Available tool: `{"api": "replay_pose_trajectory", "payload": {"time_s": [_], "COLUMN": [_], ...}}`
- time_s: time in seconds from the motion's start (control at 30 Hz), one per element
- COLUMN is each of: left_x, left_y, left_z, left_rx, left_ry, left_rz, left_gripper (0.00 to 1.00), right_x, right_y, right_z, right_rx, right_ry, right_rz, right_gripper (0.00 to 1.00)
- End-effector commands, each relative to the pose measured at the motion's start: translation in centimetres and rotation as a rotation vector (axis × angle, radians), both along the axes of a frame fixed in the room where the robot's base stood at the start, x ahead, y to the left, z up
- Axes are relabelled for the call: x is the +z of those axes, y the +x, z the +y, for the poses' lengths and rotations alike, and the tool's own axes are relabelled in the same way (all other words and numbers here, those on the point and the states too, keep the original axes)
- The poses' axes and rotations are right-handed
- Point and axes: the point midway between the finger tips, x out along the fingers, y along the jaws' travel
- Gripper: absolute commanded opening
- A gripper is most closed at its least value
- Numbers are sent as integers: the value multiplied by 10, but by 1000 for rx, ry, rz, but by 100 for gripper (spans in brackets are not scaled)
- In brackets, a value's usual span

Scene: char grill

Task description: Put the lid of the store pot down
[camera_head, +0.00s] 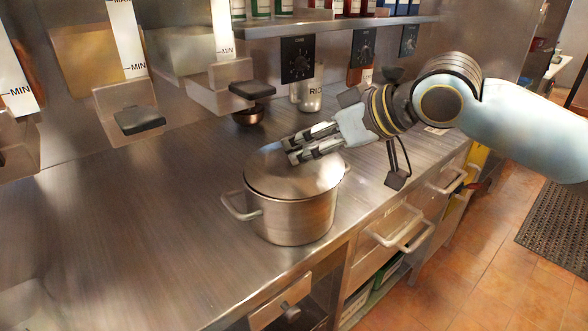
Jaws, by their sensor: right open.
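The store pot (293,220) is a steel pot with two side handles, standing on the steel counter near its front edge. Its domed steel lid (272,178) sits on top of the pot and looks level. My right gripper (288,150) comes in from the right and is open, with its fingertips just over the far upper part of the lid. The lid's knob cannot be made out; the fingers may hide it. Whether the fingers touch the lid cannot be told. My left gripper is not in view.
The counter (130,235) left of the pot is clear. Dispensers with black levers (140,120) hang at the back left. Drawers with handles (395,228) are below the front edge.

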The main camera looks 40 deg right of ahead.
Motion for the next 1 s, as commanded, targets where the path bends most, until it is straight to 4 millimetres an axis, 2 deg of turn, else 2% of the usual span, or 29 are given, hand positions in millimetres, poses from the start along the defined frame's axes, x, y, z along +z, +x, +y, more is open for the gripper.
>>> {"api": "replay_pose_trajectory", "payload": {"time_s": [0.4, 0.7, 1.0], "left_x": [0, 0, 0], "left_y": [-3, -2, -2], "left_z": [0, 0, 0], "left_rx": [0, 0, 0], "left_ry": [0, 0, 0], "left_rz": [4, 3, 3], "left_gripper": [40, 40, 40], "right_x": [-26, -28, -28], "right_y": [41, 44, 44], "right_z": [6, 7, 7], "right_rx": [-2, 1, 1], "right_ry": [3, -1, -1], "right_rz": [-1, 0, 0], "right_gripper": [58, 57, 18]}}
